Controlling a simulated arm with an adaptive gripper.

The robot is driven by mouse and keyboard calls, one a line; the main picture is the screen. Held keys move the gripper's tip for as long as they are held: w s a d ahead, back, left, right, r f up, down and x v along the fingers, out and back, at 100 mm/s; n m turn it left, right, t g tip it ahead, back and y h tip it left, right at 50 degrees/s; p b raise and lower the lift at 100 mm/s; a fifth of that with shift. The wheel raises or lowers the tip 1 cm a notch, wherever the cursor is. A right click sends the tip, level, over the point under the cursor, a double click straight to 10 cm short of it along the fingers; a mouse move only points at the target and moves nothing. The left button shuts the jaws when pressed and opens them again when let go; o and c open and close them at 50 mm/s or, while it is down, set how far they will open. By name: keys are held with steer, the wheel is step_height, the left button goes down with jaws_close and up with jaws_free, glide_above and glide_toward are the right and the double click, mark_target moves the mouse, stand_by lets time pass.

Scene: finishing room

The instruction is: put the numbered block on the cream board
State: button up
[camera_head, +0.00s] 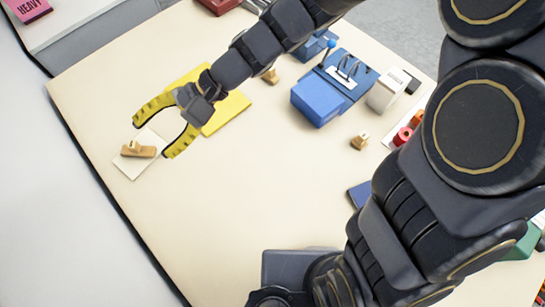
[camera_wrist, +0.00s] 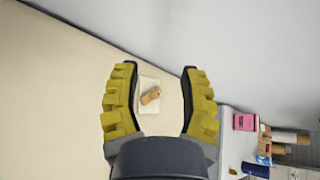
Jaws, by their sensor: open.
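A cream board (camera_head: 128,170) lies flat at the left of the table. A light-brown wooden block with a raised knob (camera_head: 138,151) rests on it; I can make out no number. In the wrist view the board (camera_wrist: 149,107) and block (camera_wrist: 150,95) show between my fingers. My gripper (camera_head: 152,139) is open and empty, its yellow fingertips beside the board and apart from the block. The wrist view also shows the spread fingers (camera_wrist: 158,70).
A yellow board (camera_head: 232,108) lies under my wrist. Small wooden pieces (camera_head: 360,142) (camera_head: 270,76), a blue box (camera_head: 317,100), a white printed box (camera_head: 388,90) and red rolls (camera_head: 402,136) stand to the right. The front left of the table is clear.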

steer(key=s+d+n+t+h, duration=0.1)
steer(key=s+d+h, duration=0.1)
steer(key=d, duration=0.7)
steer(key=s+d+r+n+t+h, duration=0.1)
steer(key=s+d+t+h, duration=0.1)
steer(key=d+h, duration=0.3)
steer(key=s+d+r+n+t+h, duration=0.1)
steer(key=s+d+h, duration=0.3)
steer(key=d, duration=0.9)
steer(key=shift+s+n, duration=0.25)
steer(key=shift+n, duration=0.15)
